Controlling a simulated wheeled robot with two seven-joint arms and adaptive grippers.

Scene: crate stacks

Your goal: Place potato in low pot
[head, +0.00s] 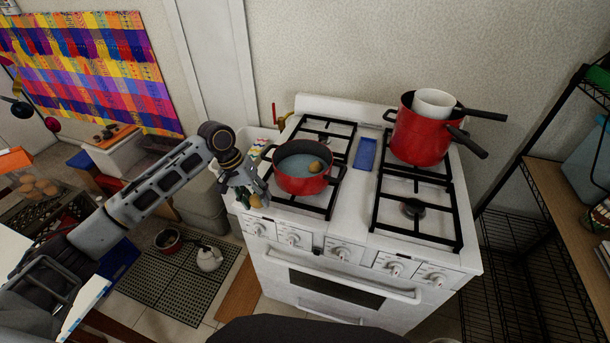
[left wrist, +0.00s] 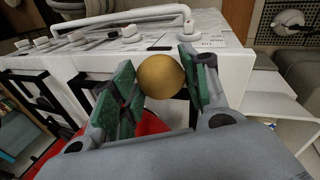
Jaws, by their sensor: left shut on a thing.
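My left gripper (head: 250,192) is shut on a round brown potato (left wrist: 161,76). In the left wrist view the potato sits between the green finger pads; in the head view it shows small below the fingers (head: 256,202). The gripper is at the left front of the stove, just left of the low red pot (head: 303,184). The low pot stands on the left burners, with a pale blue-grey inside and one brown, potato-like item (head: 315,166) in it. Part of the red pot shows behind the fingers in the left wrist view (left wrist: 150,124). My right gripper is not in view.
On the right back burner stands a taller stack of red pots (head: 420,140) with a white pot (head: 434,102) on top; dark handles stick out right. The white stove (head: 345,255) has a free right front burner (head: 413,208). A wire shelf (head: 510,235) stands right.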

